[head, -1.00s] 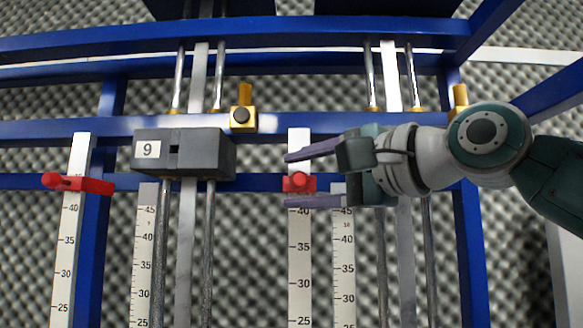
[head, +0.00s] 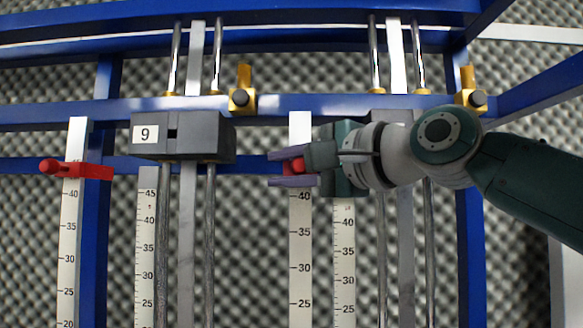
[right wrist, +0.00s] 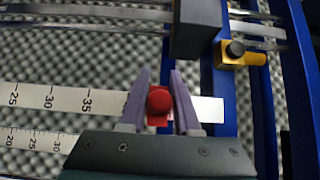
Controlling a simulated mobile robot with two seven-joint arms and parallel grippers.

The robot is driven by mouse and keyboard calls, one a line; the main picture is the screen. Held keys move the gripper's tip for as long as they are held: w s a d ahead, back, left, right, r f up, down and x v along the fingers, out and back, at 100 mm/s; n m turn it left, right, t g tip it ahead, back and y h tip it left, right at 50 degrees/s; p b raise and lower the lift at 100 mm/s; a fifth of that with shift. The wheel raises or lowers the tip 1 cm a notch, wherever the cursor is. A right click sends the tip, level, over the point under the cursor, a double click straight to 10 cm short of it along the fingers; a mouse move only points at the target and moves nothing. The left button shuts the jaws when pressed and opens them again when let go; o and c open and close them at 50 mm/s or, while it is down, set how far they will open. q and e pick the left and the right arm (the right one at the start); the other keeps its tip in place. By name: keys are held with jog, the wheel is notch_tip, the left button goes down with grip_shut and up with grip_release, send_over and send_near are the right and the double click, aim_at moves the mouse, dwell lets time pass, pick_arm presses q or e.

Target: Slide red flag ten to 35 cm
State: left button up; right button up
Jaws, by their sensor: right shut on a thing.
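A red flag (head: 297,166) with a round knob sits on the right-hand long white scale (head: 300,240), near its top and above the 40 mark. My right gripper (head: 272,170) comes in from the right and is shut on this flag, with one purple finger above it and one below. In the right wrist view the red knob (right wrist: 159,99) is between the two fingers (right wrist: 160,72), past the 35 mark. The flag's number is not readable. A second red flag (head: 75,169) sits on the left-hand scale (head: 68,250), above its 40 mark. My left gripper is not in view.
A dark grey block labelled 9 (head: 180,136) hangs on rods left of the gripped flag. A shorter ruler (head: 343,260) stands just right of the scale. Blue frame bars (head: 300,106) cross behind, with yellow clamps (head: 242,98). Grey foam covers the wall.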

grip_shut()
dwell(0.8)
jog(key=shift+f, duration=0.1)
